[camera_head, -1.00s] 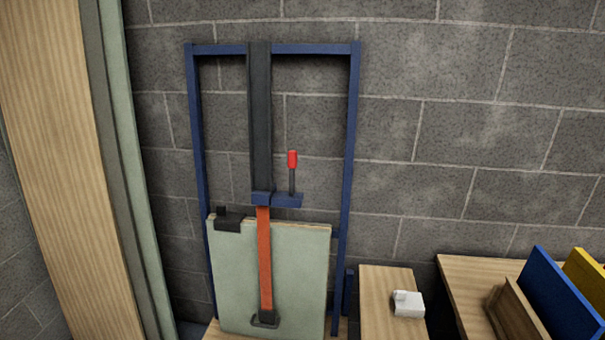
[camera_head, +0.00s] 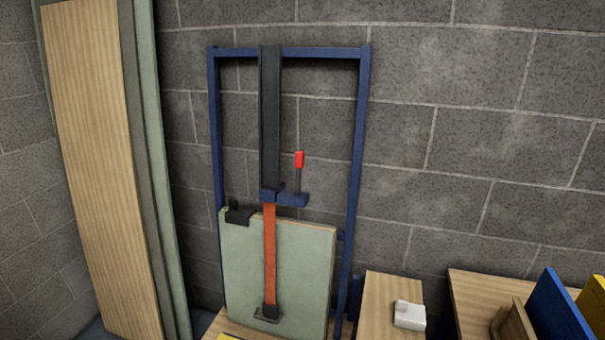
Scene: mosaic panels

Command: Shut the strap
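The orange strap (camera_head: 269,255) hangs down the front of a pale green panel (camera_head: 305,275). Its upper end meets a blue bracket (camera_head: 290,198) on a dark vertical rail (camera_head: 270,120). A lever with a red grip (camera_head: 299,159) stands upright from the bracket's right side. The strap's lower end is at a dark buckle or hook (camera_head: 267,313) near the panel's bottom; whether it is fastened there I cannot tell. A dark clip (camera_head: 240,215) sits on the panel's top left edge. My gripper is not in view.
A blue frame (camera_head: 362,150) surrounds the rail against a grey block wall (camera_head: 480,130). Tall boards (camera_head: 95,160) lean at left. At right are a wooden block top (camera_head: 385,290) with a small white object (camera_head: 409,315), and a table (camera_head: 470,290) with blue (camera_head: 560,310) and yellow panels.

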